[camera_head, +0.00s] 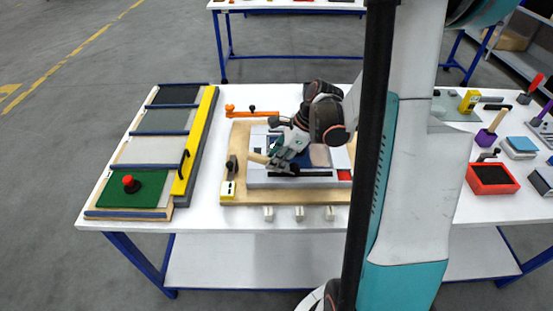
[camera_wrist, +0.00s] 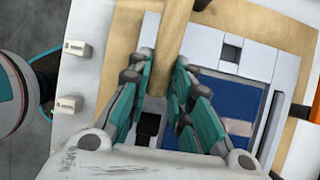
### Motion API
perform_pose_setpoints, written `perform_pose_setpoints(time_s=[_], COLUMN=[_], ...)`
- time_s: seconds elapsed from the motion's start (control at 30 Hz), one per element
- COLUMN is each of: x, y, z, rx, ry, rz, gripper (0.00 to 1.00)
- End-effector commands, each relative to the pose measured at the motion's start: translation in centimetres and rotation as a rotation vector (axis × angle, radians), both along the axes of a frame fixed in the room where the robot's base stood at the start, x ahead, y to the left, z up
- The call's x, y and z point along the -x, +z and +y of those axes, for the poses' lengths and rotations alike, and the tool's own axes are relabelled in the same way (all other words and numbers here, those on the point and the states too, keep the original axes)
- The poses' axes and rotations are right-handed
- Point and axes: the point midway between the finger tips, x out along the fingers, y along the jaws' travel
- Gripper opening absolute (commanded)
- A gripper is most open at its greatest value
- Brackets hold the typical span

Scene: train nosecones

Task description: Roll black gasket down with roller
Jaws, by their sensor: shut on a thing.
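My gripper (camera_head: 285,155) is over the white-grey workpiece (camera_head: 262,181) on the wooden board (camera_head: 228,200). In the wrist view my gripper (camera_wrist: 162,68) has its teal fingers shut on a wooden handle (camera_wrist: 176,28), which I take to be the roller's. The handle's pale end (camera_head: 258,158) sticks out left of my gripper in the head view. The roller head cannot be made out. A dark strip (camera_head: 313,173), possibly the black gasket, lies along the workpiece's front side. A black part (camera_wrist: 148,127) shows between the fingers; I cannot tell what it is.
Left on the white table is a panel rack with a yellow bar (camera_head: 197,138) and a green panel with a red knob (camera_head: 129,184). An orange tool (camera_head: 250,112) lies behind the board. Right are a red tray (camera_head: 491,178) and several hand tools. White pegs (camera_head: 299,213) line the front edge.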

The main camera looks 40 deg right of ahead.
Motion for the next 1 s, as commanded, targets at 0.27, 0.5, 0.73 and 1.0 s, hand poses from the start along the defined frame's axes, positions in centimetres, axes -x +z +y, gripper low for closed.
perform_pose_setpoints(time_s=[0.27,0.5,0.73,1.0], x=[0.2,0.5,0.9,1.2], y=[0.0,0.0,0.0,0.0], z=[-0.3,-0.8,-1.3,-1.8], rx=[0.000,0.000,0.000,0.000], ry=[-0.001,-0.001,-0.001,0.000], rz=[0.000,0.000,0.000,0.000], gripper=[0.00,0.00,0.00,0.00])
